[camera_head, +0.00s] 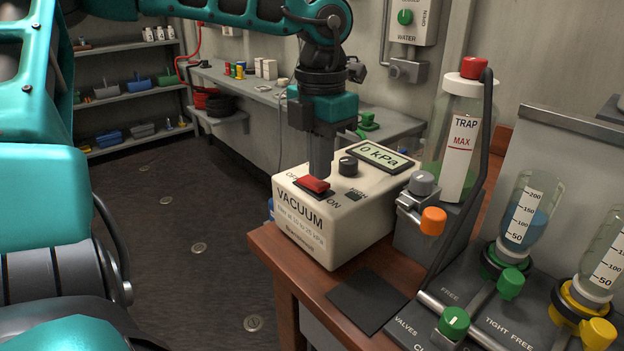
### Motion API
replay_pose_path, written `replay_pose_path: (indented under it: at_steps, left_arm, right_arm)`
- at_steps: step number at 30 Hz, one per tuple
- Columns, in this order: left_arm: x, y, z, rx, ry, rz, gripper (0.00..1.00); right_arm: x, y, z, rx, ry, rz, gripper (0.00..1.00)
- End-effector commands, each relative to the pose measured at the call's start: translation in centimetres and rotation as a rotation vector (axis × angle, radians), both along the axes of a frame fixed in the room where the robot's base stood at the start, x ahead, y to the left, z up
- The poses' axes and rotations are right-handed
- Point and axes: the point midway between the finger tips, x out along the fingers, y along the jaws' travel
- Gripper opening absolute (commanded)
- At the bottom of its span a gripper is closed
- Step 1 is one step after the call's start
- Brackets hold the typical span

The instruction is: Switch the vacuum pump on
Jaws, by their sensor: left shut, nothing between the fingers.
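The vacuum pump (316,239) is a cream box labelled VACUUM at the corner of a wooden bench. Its red rocker switch (314,184) sits on top between the words OFF and ON. The rocker's end near ON appears to stand raised. The pump's display (379,157) reads 0 kPa. My left gripper (320,174) points down with its fingers shut and empty, right at the rocker's far side, by the OFF end. I cannot tell whether the fingertips touch the rocker. My right gripper is not in view.
A black knob (348,165) is just right of the switch. The trap bottle (458,137) with a red cap and an orange-handled valve (433,221) stand to the right. Graduated bottles (527,212) and valves fill the right side. A dark mat (366,301) lies in front.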

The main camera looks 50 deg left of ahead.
Motion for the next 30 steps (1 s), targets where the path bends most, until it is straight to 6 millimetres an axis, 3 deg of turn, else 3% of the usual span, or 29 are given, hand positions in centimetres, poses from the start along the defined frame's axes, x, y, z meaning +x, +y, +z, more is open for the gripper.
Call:
replay_pose_path:
  at_steps: [30]
  left_arm:
    - [0.0,0.0,-1.6,0.0,0.0,0.0,0.0]
  right_arm:
    - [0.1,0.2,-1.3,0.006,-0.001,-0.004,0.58]
